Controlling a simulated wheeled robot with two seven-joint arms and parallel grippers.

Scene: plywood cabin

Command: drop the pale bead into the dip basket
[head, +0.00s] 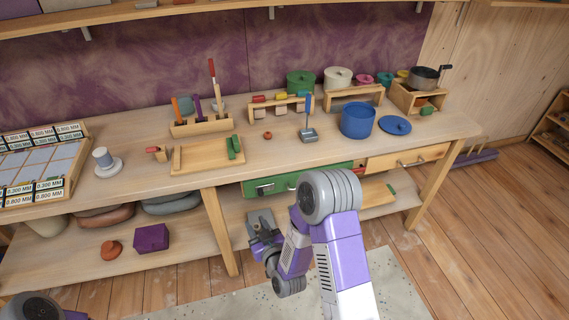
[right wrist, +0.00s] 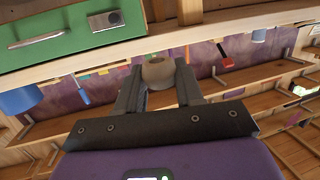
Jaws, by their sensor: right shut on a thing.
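The pale bead (right wrist: 158,72) is a tan, rounded piece between my right fingertips in the right wrist view. My right gripper (right wrist: 160,85) is shut on it. In the head view my right gripper (head: 262,238) is low in front of the bench, below the tabletop level, and the bead cannot be made out there. What looks like the dip basket (head: 308,135), a small grey box with an upright blue handle, stands on the bench, above and to the right of the gripper in the picture. My left gripper is out of view.
A blue pot (head: 357,120) and blue lid (head: 395,125) stand right of the basket. A small red-orange piece (head: 267,135) lies left of it. A wooden tray (head: 190,160) is further left. The bench front has a green drawer (head: 285,182) and a lower shelf (head: 190,245).

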